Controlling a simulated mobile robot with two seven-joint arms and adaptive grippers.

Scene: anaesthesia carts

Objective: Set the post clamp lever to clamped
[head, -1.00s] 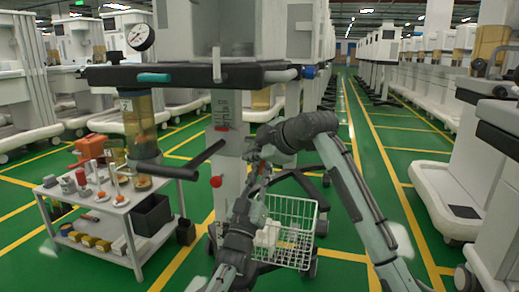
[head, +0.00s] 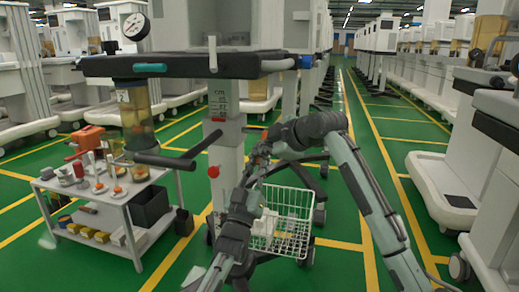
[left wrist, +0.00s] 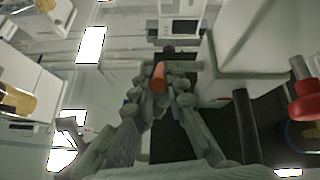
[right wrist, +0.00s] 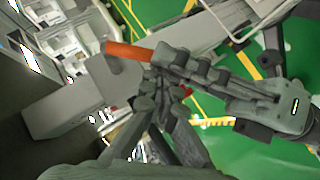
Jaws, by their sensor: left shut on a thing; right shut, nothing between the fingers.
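The post (head: 226,150) is a pale column with a red collar (head: 225,119) and a red knob (head: 213,172). An orange cylindrical handle, apparently the clamp lever (left wrist: 158,78), stands between the fingers of my left gripper (left wrist: 161,90), which is shut on it. The handle (right wrist: 128,50) sticks out past the left fingers in the right wrist view. My right gripper (right wrist: 158,86) is shut and empty, close beside the left one. In the head view my right gripper (head: 264,152) is beside the post; the lever's pivot is hidden there, and its setting cannot be told.
A dark shelf (head: 180,67) with a gauge (head: 135,27) tops the post. A black bar (head: 165,160) juts left. A white wire basket (head: 290,225) hangs low. A small trolley (head: 120,200) with bottles stands left. Green floor is free at right.

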